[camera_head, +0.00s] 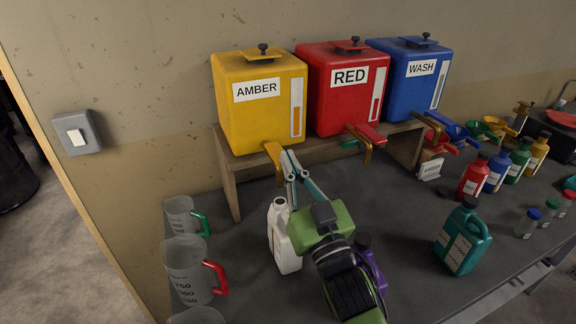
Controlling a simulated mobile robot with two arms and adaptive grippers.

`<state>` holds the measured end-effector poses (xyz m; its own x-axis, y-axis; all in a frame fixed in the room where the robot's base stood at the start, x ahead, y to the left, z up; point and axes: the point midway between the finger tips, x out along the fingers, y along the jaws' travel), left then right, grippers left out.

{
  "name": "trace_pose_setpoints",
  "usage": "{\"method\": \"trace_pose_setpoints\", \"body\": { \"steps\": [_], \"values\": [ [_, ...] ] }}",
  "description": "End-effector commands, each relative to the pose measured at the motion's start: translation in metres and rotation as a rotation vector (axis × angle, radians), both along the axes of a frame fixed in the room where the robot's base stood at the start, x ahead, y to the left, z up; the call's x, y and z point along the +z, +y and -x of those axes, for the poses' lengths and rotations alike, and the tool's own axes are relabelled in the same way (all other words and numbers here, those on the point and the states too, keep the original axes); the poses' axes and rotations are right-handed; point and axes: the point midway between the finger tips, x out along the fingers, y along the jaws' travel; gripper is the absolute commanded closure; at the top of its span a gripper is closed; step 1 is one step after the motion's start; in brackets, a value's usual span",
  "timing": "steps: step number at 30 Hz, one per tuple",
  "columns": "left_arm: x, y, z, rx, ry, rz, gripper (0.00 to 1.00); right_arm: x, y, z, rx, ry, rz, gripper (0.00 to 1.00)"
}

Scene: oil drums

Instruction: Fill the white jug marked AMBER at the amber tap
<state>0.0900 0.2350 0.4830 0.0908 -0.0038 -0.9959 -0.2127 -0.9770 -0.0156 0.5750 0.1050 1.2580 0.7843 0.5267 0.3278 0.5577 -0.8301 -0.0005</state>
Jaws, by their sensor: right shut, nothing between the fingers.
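The yellow AMBER drum (258,115) stands on a wooden shelf. Its amber tap (274,153) points out over the front edge. The white jug (284,245) stands upright on the bench below and in front of this tap, its mouth apparently uncapped. Its label is too small to read, and my gripper hides its right side. My right gripper (291,157) is shut and empty, its fingertips close beside the amber tap; I cannot tell whether they touch. No stream shows at the tap. My left gripper is not in view.
Measuring jugs with green (181,216) and red (190,272) handles stand left of the white jug. A purple bottle (373,265) is partly behind my right gripper. A teal jug (461,240) stands right, with bottles behind. The RED drum (344,95) and WASH drum (412,80) share the shelf.

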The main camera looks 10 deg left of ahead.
Motion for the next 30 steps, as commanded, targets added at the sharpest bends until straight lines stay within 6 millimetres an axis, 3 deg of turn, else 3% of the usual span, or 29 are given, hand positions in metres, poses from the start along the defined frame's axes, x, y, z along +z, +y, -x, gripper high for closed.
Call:
{"method": "trace_pose_setpoints", "body": {
  "steps": [1,2,3,15,30],
  "values": [
    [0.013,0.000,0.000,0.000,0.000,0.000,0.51,0.013,-0.001,-0.003,-0.001,-0.002,0.001,1.00],
    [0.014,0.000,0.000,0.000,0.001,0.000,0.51,0.014,-0.002,-0.003,-0.002,-0.001,0.001,1.00],
    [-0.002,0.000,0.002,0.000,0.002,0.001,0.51,-0.004,-0.007,0.006,-0.001,0.001,0.002,1.00],
    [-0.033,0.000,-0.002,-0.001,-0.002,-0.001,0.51,-0.035,-0.044,0.061,-0.001,0.000,0.000,1.00],
    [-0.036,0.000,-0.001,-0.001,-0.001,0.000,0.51,-0.037,-0.051,0.071,0.000,-0.002,0.000,1.00]
  ]
}}
